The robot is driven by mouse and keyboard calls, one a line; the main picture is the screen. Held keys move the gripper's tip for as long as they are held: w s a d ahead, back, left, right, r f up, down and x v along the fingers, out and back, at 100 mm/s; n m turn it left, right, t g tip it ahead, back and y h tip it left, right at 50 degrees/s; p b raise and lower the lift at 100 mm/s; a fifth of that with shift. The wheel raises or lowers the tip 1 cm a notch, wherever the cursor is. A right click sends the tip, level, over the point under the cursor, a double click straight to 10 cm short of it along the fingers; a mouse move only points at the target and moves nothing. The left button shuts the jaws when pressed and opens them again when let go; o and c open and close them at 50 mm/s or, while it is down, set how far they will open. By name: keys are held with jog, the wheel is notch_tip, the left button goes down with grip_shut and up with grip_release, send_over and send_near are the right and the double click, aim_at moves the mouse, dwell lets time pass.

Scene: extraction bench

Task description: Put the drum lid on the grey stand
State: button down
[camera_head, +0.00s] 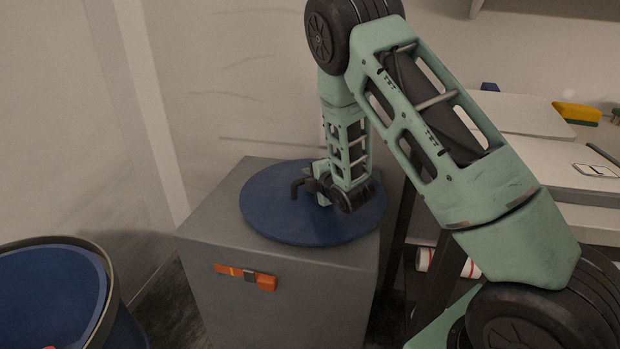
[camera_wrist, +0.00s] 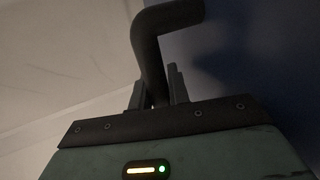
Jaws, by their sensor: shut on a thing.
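The drum lid (camera_head: 290,225) is a round dark blue disc with a bent dark handle (camera_head: 298,187). In the head view it lies flat over the top of the grey stand (camera_head: 215,230); I cannot tell whether it rests fully on it. My gripper (camera_head: 312,186) is at the handle, above the lid. In the wrist view the gripper's fingers (camera_wrist: 157,92) are shut on the handle (camera_wrist: 152,50), and the blue lid (camera_wrist: 250,60) fills the right side. The far part of the lid is partly hidden by my arm.
An open blue drum (camera_head: 50,295) with a dark rim stands at the lower left. An orange latch (camera_head: 246,277) is on the stand's front. A bench (camera_head: 590,180) at the right holds a yellow and green sponge (camera_head: 577,112). A wall is close behind the stand.

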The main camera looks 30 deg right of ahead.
jog(key=c, duration=1.3)
grip_release()
